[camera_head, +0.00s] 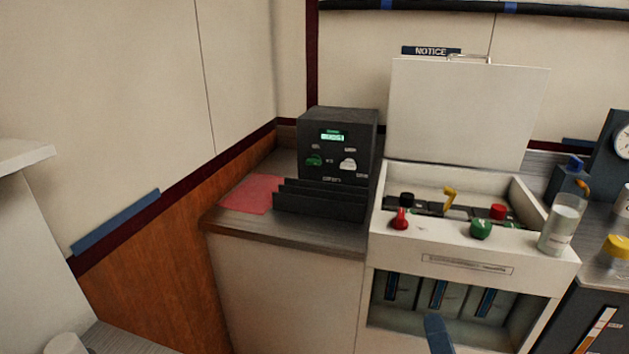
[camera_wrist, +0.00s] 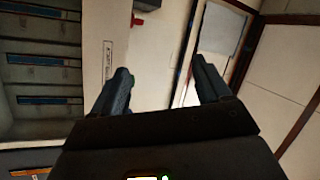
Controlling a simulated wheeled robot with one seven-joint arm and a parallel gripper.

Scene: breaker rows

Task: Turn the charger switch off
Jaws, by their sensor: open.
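The switch panel (camera_head: 400,240) is a cream cabinet with its lid raised. On it are a red knob (camera_head: 400,219), a green knob (camera_head: 480,229), a yellow lever (camera_head: 450,196), a black knob (camera_head: 407,199) and another red knob (camera_head: 498,211). Their labels are not readable, so I cannot tell which is the charger switch. In the wrist view, my gripper (camera_wrist: 163,82) is open, with nothing between its two dark fingers. It faces the cabinet front, apart from the controls. A red knob (camera_wrist: 137,20) shows beyond the fingers near the top edge.
A dark box with a green display (camera_head: 336,150) stands on the counter (camera_head: 290,232) left of the cabinet, behind a black rack (camera_head: 320,203) and a red sheet (camera_head: 250,194). A glass (camera_head: 562,225) stands on the cabinet's right corner. Below is a recess with dark units (camera_head: 438,293).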

